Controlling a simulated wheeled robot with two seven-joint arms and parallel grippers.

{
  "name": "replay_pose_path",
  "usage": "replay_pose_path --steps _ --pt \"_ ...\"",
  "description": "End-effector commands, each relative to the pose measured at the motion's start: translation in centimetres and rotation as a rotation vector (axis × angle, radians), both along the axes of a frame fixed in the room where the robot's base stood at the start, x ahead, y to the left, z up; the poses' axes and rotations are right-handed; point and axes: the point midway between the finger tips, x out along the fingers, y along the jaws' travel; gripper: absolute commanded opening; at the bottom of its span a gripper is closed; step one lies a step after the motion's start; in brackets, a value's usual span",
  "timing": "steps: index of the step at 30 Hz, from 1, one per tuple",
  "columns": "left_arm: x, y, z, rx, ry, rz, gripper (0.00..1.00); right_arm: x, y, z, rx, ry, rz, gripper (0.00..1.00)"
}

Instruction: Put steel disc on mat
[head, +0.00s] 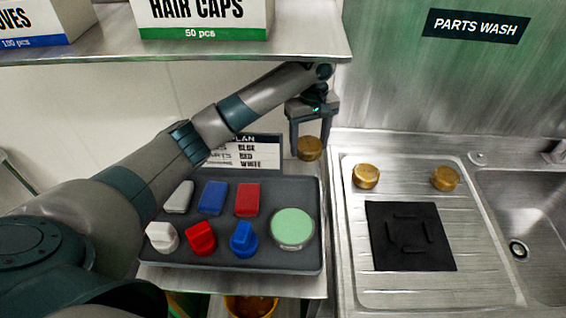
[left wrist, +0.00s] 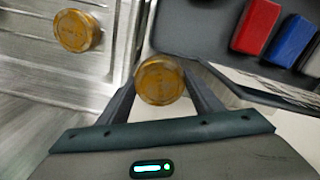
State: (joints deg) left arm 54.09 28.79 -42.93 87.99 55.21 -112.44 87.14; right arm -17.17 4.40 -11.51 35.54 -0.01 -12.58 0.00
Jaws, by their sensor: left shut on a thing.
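My left gripper (head: 309,145) is shut on a round brass-coloured disc (head: 309,150), held between the fingertips to the left of the sink unit. The held disc (left wrist: 160,80) also shows between the fingers in the left wrist view. No disc in view looks plainly steel-coloured. The black square mat (head: 385,256), with raised bars around its middle, lies empty on the drainboard, below and right of the gripper. Two more brass-coloured discs stand behind it, one at the left (head: 366,176) and one at the right (head: 445,178). My right gripper is not in view.
A dark tray (head: 165,250) holds white, blue and red blocks and knobs and a pale green disc (head: 292,229). A shelf (head: 200,48) with boxes hangs above my left arm. The sink basin (head: 525,225) is at the right. A plan sign (head: 245,152) stands behind the tray.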

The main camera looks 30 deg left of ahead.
Motion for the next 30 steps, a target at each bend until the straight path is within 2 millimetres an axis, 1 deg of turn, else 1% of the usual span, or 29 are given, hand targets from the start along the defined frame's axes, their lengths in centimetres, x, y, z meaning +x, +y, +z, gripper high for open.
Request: replay_pose_path --steps 1,3,10,12,15,18,21,25,30 --pt "-0.3 1.3 0.4 0.003 0.0 0.004 0.25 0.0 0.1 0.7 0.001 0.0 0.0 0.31" --pt "-0.6 2.8 0.4 0.003 0.001 0.004 0.25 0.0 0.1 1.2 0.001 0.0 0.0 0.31" --pt "-1.6 7.4 0.4 0.003 0.001 0.003 0.25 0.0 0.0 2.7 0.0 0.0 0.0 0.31" --pt "-1.7 6.9 -1.5 0.0 0.006 0.0 0.25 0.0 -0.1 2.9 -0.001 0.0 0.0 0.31" --pt "-1.6 7.0 -3.4 0.001 0.004 0.001 0.25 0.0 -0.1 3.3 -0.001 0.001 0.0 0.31" --pt "-1.6 6.9 -5.2 0.001 0.004 0.0 0.25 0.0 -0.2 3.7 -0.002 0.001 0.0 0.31" --pt "-1.6 6.9 -6.5 0.0 0.001 0.0 0.25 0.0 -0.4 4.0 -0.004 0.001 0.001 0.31" --pt "-1.5 6.9 -7.4 0.001 0.001 0.001 0.25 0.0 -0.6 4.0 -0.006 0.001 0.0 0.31" --pt "-1.5 6.9 -7.5 0.001 -0.001 0.0 0.25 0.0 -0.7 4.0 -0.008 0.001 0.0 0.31"
